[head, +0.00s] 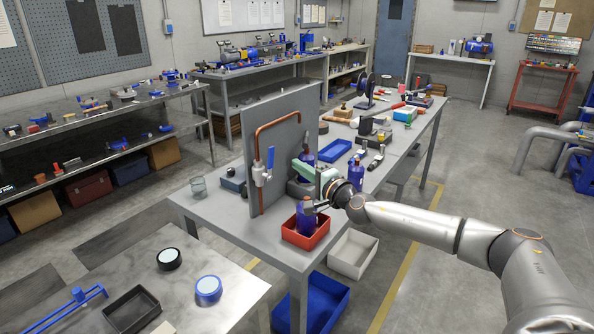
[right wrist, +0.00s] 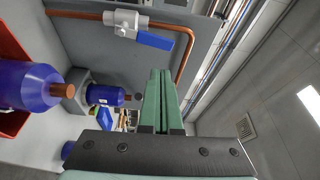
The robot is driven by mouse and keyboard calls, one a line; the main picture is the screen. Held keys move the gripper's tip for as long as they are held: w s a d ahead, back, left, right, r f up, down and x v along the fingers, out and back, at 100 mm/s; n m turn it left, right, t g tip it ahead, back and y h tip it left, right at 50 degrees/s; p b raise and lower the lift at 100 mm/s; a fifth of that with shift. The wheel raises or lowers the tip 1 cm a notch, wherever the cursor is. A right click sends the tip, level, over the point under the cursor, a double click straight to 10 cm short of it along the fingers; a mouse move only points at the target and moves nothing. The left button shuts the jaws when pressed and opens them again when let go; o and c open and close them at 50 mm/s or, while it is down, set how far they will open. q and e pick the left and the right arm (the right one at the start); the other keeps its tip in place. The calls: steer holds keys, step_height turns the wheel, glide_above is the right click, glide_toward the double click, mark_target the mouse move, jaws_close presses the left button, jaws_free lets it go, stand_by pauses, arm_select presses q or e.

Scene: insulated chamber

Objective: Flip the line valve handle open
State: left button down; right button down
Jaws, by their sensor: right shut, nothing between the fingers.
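The line valve (head: 259,176) is a pale metal body on a copper pipe (head: 262,200) fixed to an upright grey panel. Its blue handle (head: 270,160) points up, roughly along the pipe. In the right wrist view the valve body (right wrist: 124,22) and the blue handle (right wrist: 155,41) show near the top. My right gripper (head: 304,167) has green fingers and is right of the panel, apart from the handle. In the right wrist view its fingers (right wrist: 160,75) are together with nothing between them. My left gripper is not in view.
A red bin (head: 303,238) with a blue bottle (head: 306,222) stands at the table's front, below my right gripper. Another blue bottle (head: 309,153) is behind the gripper. A grey box (head: 232,180) and a glass jar (head: 199,187) are left of the panel.

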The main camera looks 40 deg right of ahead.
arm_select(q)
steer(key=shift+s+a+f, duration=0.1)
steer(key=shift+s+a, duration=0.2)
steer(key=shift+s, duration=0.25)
arm_select(e)
steer(key=shift+s, duration=0.65)
